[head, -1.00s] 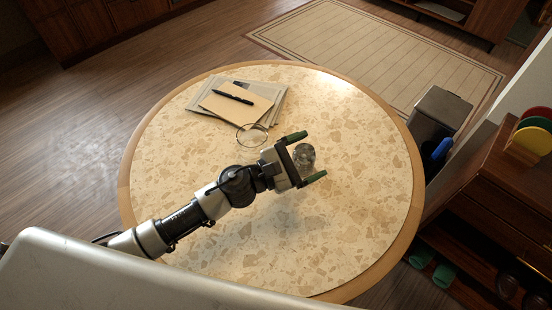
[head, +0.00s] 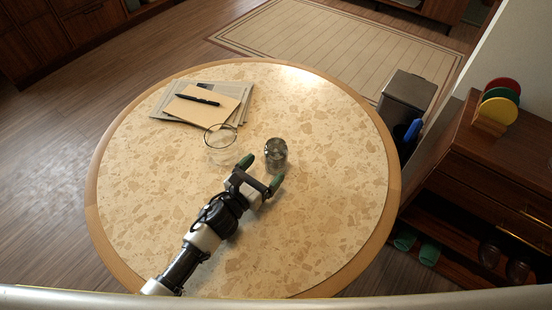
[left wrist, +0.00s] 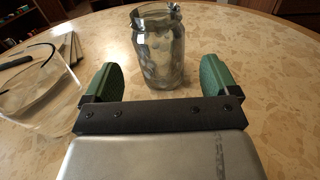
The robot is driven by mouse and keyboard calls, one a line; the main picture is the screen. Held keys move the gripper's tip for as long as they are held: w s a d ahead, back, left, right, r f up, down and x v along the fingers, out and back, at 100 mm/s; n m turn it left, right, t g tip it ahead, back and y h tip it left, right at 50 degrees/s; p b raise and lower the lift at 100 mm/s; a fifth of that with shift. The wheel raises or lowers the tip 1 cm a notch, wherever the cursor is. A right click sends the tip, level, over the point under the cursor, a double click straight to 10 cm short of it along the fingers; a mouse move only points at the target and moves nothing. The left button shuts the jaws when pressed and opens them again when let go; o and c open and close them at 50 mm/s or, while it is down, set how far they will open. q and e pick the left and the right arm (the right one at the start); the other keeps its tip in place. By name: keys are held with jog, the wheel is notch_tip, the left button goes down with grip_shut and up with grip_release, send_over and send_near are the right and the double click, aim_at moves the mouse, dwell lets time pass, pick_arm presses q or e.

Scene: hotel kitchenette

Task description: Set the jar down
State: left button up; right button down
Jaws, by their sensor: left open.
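The glass jar (head: 276,156) stands upright on the round stone-patterned table (head: 330,220), a little right of the table's middle. It is clear glass with a clasp at the rim, as the left wrist view shows (left wrist: 158,48). My left gripper (head: 261,172) is open, with its green fingertips just short of the jar on the near side. In the left wrist view the jar stands beyond the open fingers (left wrist: 160,85), and nothing is between them. My right gripper is in neither view.
A clear glass vessel (head: 221,144) stands left of the jar, close to my left gripper. Papers with a tan envelope (head: 210,102) and a black pen (head: 198,99) lie behind it. The table's right side is clear. A bin (head: 408,97) and a wooden cabinet (head: 490,160) stand beyond the right edge.

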aim_at(269, 164)
pick_arm(q)
jog(key=x, duration=0.5)
jog(key=shift+r, duration=0.15)
jog(key=c, duration=1.2)
